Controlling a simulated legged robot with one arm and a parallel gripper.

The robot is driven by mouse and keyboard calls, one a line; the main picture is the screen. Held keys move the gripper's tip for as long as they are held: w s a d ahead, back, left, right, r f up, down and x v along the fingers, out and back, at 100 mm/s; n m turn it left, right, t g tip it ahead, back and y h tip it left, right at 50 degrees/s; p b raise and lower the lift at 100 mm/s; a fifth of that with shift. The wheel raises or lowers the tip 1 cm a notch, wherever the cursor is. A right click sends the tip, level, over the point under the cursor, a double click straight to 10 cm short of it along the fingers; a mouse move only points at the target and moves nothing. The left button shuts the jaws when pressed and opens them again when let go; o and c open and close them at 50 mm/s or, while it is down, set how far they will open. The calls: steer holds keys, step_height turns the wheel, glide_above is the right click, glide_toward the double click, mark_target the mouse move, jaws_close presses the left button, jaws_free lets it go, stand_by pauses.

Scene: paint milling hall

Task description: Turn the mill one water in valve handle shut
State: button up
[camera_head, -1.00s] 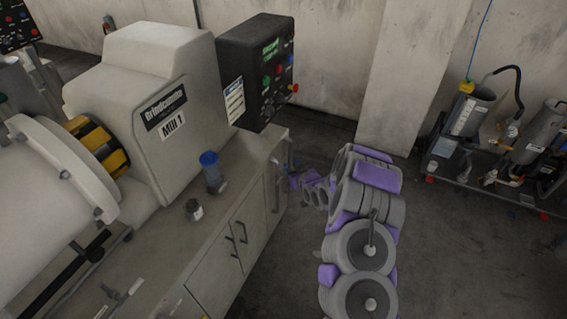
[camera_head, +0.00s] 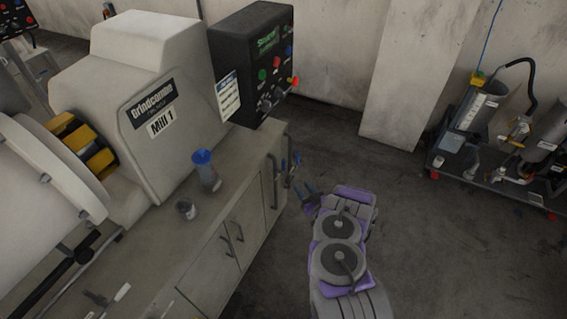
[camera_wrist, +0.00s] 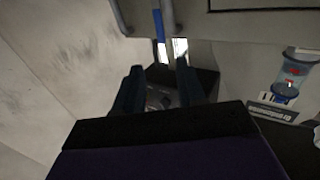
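Mill 1 (camera_head: 150,95) stands on a grey cabinet at the left in the head view. At the cabinet's far end, upright pipes carry small blue valve handles (camera_head: 284,163); which is water in I cannot read. My gripper (camera_head: 307,192) is low beside that cabinet end, just right of and below the handles, apart from them. In the wrist view my gripper (camera_wrist: 158,85) has its two dark fingers spread with nothing between them. A blue handle (camera_wrist: 158,25) shows beyond the fingertips, near a grey pipe.
A blue-topped bottle (camera_head: 206,170) and a small jar (camera_head: 185,208) stand on the cabinet top. A cart with cylinders (camera_head: 480,125) is at the right. The floor between is clear.

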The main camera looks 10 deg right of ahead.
mark_target(284, 164)
steer(key=b+x, duration=0.2)
steer(key=x, duration=0.5)
steer(key=b+x, duration=0.2)
steer(key=x, duration=0.6)
steer(key=shift+w+a+f+b, duration=0.15)
steer(key=shift+f+b, duration=0.05)
steer(key=shift+b, duration=0.1)
steer(key=shift+w+a+r, duration=0.15)
steer(key=shift+w+a, duration=0.05)
steer(key=shift+w, duration=0.3)
jaws_close()
